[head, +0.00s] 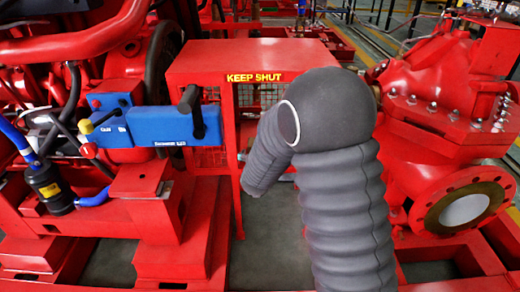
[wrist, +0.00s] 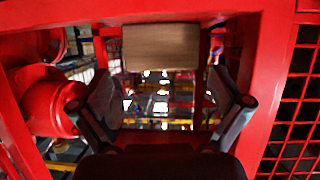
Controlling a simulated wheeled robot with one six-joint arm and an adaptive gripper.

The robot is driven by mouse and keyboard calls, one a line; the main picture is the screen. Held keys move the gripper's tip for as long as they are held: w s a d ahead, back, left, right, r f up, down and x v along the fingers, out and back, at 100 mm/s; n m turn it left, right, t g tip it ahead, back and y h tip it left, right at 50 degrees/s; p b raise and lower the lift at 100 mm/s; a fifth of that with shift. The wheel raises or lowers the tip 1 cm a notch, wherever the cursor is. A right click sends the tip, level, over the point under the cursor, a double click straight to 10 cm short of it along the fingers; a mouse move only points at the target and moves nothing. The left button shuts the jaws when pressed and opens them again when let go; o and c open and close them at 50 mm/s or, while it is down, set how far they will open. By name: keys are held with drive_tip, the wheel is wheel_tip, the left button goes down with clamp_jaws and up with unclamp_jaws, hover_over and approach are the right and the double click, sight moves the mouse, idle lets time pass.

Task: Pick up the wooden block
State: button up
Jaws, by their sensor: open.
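The wooden block (wrist: 160,47) shows in the wrist view as a tan, flat-faced piece at the top centre, within a red frame. My gripper (wrist: 160,88) has its two dark fingers spread wide, one left and one right. The block lies above and ahead of the space between the fingers, and I see no grip on it. How far it is from the fingertips I cannot tell. In the head view I cannot make out the block, and my grey arm hides most of the gripper.
A red guard (head: 255,57) marked "KEEP SHUT" stands behind my arm, with mesh below. Red mesh (wrist: 296,95) lies close on the wrist view's right. A red rounded part (wrist: 48,100) is at left. A blue box (head: 165,125) and red pump (head: 440,90) flank the guard.

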drive_tip(key=shift+a+x, duration=0.2)
drive_tip(key=shift+x, duration=3.5)
drive_tip(key=c, duration=0.9)
